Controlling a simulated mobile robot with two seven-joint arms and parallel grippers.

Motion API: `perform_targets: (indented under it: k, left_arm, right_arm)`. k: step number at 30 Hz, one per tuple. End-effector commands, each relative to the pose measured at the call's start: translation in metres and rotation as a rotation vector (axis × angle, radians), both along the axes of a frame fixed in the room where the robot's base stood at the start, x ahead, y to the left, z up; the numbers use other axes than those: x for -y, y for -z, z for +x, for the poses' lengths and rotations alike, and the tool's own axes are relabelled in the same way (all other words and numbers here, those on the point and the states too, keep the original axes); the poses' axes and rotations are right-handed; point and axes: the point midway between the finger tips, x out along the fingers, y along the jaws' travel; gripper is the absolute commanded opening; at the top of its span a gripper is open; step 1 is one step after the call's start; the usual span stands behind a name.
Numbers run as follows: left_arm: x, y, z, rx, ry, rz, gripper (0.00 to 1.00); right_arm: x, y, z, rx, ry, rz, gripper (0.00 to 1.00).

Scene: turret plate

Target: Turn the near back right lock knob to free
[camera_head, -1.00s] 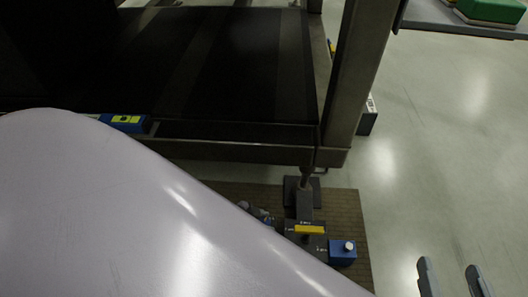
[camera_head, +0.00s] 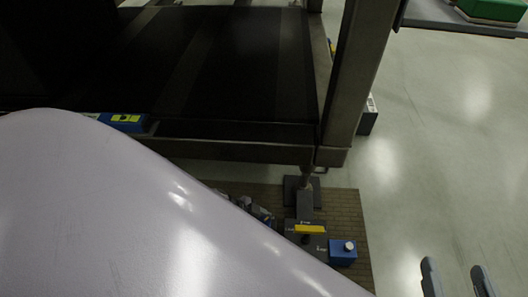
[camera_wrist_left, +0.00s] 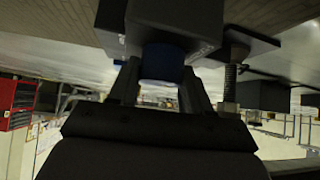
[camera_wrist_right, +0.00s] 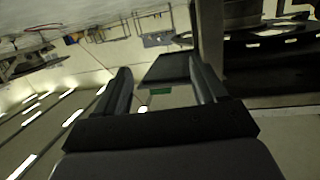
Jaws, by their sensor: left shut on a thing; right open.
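The lock knob (camera_wrist_left: 163,62) is a blue round piece under a dark block (camera_wrist_left: 175,20) in the left wrist view. My left gripper (camera_wrist_left: 160,80) is shut on it, with a finger on each side. In the head view my left gripper (camera_head: 262,214) shows only in part, beside a dark fixture with a yellow strip (camera_head: 310,229). My pale left arm hides much of that area, and the knob cannot be made out there. My right gripper (camera_head: 458,278) is open and empty over the floor; it also shows in the right wrist view (camera_wrist_right: 160,82).
A blue box with a white button (camera_head: 343,252) stands right of the fixture on a brown mat (camera_head: 348,205). A large dark framed table (camera_head: 240,152) with a metal post (camera_head: 358,75) lies behind. A threaded post (camera_wrist_left: 232,75) stands beside the knob.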

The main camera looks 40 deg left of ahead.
Motion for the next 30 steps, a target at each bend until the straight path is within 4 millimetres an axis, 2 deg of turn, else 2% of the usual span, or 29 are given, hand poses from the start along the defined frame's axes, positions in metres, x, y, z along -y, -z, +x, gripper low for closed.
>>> perform_targets:
  k: [11, 12, 13, 23, 26, 30]
  left_arm:
    - [0.000, 0.000, 0.000, 0.001, 0.002, 0.000, 0.18]
    - [0.000, 0.000, 0.000, 0.001, 0.002, 0.000, 0.61]
    - [0.000, 0.000, 0.000, 0.001, 0.002, 0.000, 0.71]
    - [0.000, -0.001, -0.001, 0.000, 0.001, 0.000, 0.71]
    - [-0.004, -0.007, -0.003, 0.000, 0.001, 0.000, 0.71]
    - [-0.013, -0.021, -0.010, 0.000, 0.001, 0.001, 0.71]
  right_arm:
    - [0.000, 0.001, 0.000, -0.003, 0.000, -0.001, 0.71]
    - [0.000, 0.001, 0.000, -0.003, 0.000, -0.001, 0.71]
    - [0.000, 0.001, 0.000, -0.003, 0.000, -0.001, 0.71]
    - [0.000, 0.000, 0.000, -0.005, -0.002, 0.001, 0.71]
    - [-0.002, -0.004, -0.001, -0.018, -0.007, 0.014, 0.71]
    - [-0.009, 0.000, 0.004, -0.089, -0.016, 0.057, 0.71]
